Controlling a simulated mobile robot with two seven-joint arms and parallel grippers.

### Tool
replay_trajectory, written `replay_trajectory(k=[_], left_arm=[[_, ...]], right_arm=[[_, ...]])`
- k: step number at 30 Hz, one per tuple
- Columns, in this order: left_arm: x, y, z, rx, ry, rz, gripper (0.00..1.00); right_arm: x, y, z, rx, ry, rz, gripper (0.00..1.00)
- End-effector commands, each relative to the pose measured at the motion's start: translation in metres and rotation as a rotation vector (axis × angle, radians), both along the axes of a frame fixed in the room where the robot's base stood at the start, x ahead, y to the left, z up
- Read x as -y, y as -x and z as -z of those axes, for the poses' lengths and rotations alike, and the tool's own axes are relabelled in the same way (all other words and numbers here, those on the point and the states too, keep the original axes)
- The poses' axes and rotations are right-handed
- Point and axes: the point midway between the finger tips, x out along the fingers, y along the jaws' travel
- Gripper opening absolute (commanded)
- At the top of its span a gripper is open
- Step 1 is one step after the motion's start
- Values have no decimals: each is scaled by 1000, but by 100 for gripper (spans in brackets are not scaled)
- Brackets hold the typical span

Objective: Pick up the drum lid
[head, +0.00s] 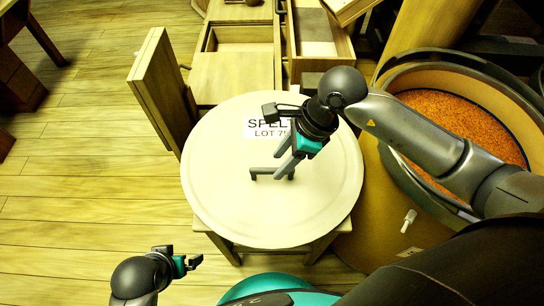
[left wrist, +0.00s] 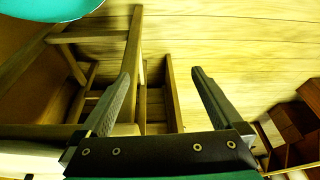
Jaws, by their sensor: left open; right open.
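The drum lid (head: 222,195) is a large, round, cream disc lying flat on a wooden stand (head: 229,246) in the middle of the head view. A partly covered label reading "SPEL…" and "LOT 7…" (head: 262,128) is near its far side. A dark grey bar handle (head: 264,172) stands near its centre. My right gripper (head: 283,160) is open, its fingers over the lid close to the handle; I cannot tell whether they touch it. My left gripper (head: 185,257) is low at the front left, away from the lid. In the left wrist view it is open and empty (left wrist: 162,90).
An open drum (head: 453,63) of orange grain stands at the right, with a small white fitting (head: 408,220) nearby. Wooden cabinets with open drawers (head: 240,80) are behind the lid, with an upright door panel (head: 160,90) at its far left. The left floor is mostly clear.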

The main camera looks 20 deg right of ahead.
Motion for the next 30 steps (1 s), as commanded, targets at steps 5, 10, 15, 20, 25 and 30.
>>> replay_trajectory(k=[5,10,15,20,25,30], left_arm=[[1,-5,-17,32,4,-1,100],[1,-6,-34,53,7,-1,100],[1,-6,-43,63,8,-2,100],[1,-6,-44,64,9,-2,100],[1,-6,-44,64,9,-2,100],[1,-6,-44,64,9,-2,100]], right_arm=[[-11,-1,18,-2,-2,-1,50],[-16,-3,32,-2,0,0,50],[-19,-4,38,-2,1,1,50],[-19,-4,38,-2,1,1,50],[-19,-4,38,-1,1,0,42],[-19,-4,38,-1,1,0,23]])
